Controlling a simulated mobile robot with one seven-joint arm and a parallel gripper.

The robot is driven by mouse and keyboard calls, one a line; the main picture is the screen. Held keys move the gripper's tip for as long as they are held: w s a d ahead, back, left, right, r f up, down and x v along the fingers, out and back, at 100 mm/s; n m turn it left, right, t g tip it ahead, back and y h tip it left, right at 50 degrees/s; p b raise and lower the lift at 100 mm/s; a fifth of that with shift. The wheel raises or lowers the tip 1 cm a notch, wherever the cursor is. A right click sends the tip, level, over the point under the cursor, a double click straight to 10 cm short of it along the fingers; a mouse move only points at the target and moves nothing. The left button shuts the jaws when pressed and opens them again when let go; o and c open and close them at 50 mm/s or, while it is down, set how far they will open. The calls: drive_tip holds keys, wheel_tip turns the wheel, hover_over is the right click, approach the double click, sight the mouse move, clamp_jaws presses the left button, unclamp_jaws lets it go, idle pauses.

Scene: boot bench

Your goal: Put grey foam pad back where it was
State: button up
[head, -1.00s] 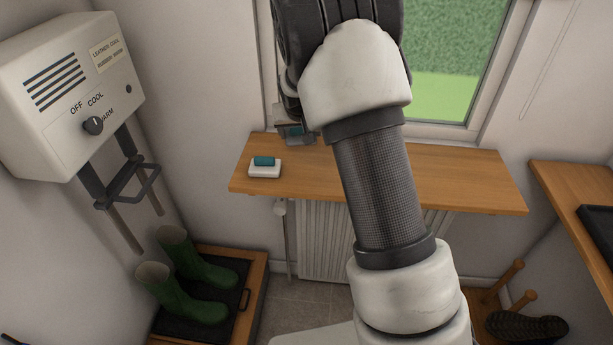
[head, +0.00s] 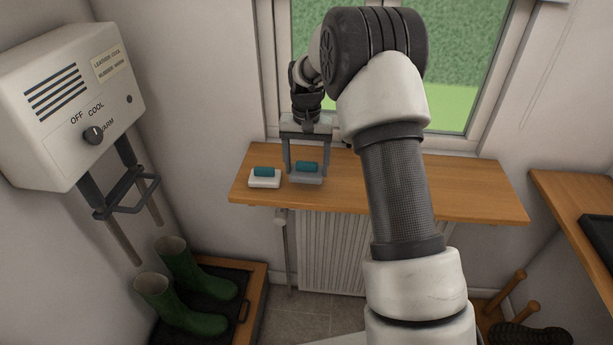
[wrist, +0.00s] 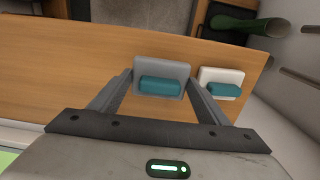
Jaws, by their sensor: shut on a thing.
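The grey foam pad (head: 306,177) has a teal block-shaped grip on top and is at the left part of the wooden shelf under the window. My gripper (head: 304,170) points down and is shut on the grey foam pad, with one finger on each side. The wrist view also shows the grey foam pad (wrist: 161,80) between the two fingers. It is over the shelf top; I cannot tell whether it touches the wood. A white pad (head: 264,181) with a similar teal grip sits on the shelf just to its left, apart from it.
The wooden shelf (head: 440,190) is clear to the right. A dryer box (head: 60,95) with a dial and hanging bars is on the left wall. Green boots (head: 180,285) stand on a dark tray below. A window is behind the shelf; another wooden surface (head: 570,195) is at right.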

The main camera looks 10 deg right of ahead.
sight(307, 171)
drive_tip(key=shift+f, duration=1.95)
drive_tip(key=o, duration=0.9)
